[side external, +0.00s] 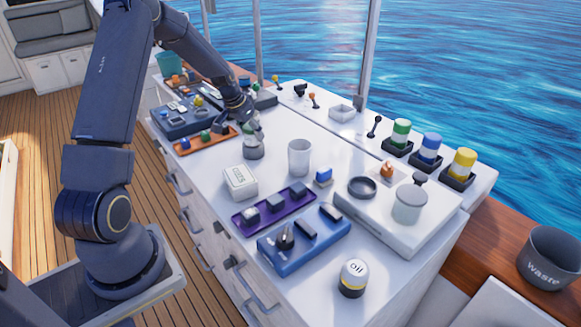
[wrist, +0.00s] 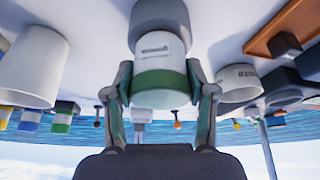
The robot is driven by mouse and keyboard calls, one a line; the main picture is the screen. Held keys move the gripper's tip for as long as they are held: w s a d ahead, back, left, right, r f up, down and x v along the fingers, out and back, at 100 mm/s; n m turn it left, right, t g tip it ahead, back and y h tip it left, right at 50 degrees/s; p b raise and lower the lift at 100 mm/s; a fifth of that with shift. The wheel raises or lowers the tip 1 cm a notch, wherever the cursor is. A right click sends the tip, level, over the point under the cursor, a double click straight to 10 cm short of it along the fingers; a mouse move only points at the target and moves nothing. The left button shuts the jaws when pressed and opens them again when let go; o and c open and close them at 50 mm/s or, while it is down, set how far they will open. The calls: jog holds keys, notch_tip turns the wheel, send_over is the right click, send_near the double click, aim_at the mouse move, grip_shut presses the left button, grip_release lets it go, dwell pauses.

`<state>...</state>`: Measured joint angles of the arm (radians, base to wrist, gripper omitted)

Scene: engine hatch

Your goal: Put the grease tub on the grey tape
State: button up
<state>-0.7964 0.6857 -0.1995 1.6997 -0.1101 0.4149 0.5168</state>
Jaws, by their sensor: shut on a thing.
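The grease tub (wrist: 160,62) is white with a green band and a printed label, and it shows upside down between my fingers in the wrist view. My gripper (wrist: 162,92) is shut on it; in the side view my gripper (side external: 250,127) is over the middle of the counter and hides much of the tub. A grey round thing (wrist: 160,14), seemingly the grey tape, lies right under the tub, in line with it. It also shows below my gripper in the side view (side external: 253,152). I cannot tell whether tub and tape touch.
A white cup (side external: 300,158) and a white box (side external: 240,182) stand near my gripper. An orange-brown tray (side external: 205,139) lies to its left. A purple tray (side external: 274,207), a blue tray (side external: 304,243) and an oil can (side external: 353,278) are at the front.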

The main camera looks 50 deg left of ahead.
jog(key=shift+f, duration=0.15)
jog(key=o, duration=1.3)
jog(key=shift+c, duration=0.2)
